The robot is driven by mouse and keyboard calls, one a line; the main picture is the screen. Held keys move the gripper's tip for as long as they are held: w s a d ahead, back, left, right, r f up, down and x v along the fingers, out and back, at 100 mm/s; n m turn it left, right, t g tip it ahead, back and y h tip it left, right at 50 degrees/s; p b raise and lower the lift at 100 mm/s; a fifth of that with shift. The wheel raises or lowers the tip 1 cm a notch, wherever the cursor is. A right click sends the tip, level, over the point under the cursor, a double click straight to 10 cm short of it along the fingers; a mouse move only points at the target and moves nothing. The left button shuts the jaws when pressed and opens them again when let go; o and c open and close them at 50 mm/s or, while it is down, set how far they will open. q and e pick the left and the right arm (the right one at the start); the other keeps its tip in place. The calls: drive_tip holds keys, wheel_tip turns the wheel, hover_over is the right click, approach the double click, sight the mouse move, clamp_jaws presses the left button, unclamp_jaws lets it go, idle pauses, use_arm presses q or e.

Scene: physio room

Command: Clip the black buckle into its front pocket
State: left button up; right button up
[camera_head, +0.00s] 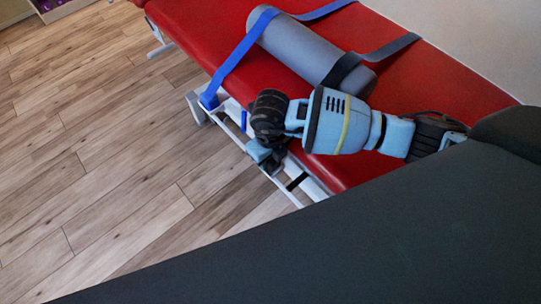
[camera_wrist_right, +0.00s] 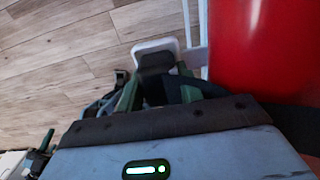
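In the head view my right gripper (camera_head: 268,158) reaches down at the front edge of the red table, its fingers partly hidden by the wrist. In the right wrist view its two green fingers (camera_wrist_right: 157,90) stand on either side of the black buckle (camera_wrist_right: 156,62) and seem to grip it. The pale front pocket (camera_wrist_right: 153,45) is right at the buckle, its rim showing beyond it. I cannot tell how deep the buckle sits. The black strap (camera_head: 389,48) crosses the grey roll and runs behind my right arm. My left gripper is not in view.
The grey roll (camera_head: 300,45) lies on the red table (camera_head: 215,22). A blue strap (camera_head: 240,52) crosses it and runs down to the table's front edge. A pale frame rail runs along that edge. The wooden floor (camera_head: 100,150) in front is clear.

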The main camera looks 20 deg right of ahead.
drive_tip(key=shift+o, duration=0.8)
drive_tip(key=shift+r+p, duration=0.45)
drive_tip(key=shift+r, duration=3.45)
